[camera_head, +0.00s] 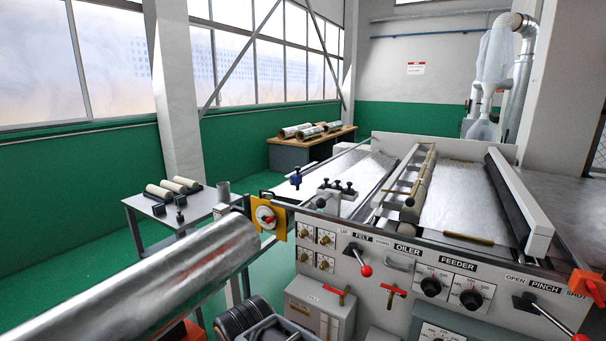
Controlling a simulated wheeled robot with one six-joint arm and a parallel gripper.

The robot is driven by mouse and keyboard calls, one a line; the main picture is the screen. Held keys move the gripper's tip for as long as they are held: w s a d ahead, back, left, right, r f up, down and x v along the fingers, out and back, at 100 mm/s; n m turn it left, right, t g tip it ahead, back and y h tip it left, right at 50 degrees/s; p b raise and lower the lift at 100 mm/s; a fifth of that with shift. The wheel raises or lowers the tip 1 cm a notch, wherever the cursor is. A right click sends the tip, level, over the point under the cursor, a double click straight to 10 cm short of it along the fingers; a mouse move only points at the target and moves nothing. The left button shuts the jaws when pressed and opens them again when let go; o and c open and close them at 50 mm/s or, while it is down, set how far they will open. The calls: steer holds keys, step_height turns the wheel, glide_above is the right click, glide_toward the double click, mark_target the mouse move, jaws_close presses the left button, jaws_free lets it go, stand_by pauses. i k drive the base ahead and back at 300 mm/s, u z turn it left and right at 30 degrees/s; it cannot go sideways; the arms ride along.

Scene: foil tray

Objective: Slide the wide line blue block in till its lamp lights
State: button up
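A small blue block (296,179) with a dark knob on top sits at the left edge of the machine's silver bed, beside a rail. It is far off and small, so I cannot tell how far in it sits. I cannot make out a lamp belonging to the blue block, lit or unlit. My gripper cannot be made out in this view. A dark ribbed part (243,315) shows at the bottom edge, and I cannot tell what it belongs to.
A large foil roll (150,285) fills the left foreground. The machine's front panel (400,268) carries red-handled levers and dials. A yellow plate with a red knob (265,217) is at its left corner. A small side table (205,205) holds rollers. Green floor is open at left.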

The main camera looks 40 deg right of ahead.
mark_target(297, 177)
steer(key=z, duration=1.25)
steer(key=i, duration=0.25)
steer(key=u, duration=0.4)
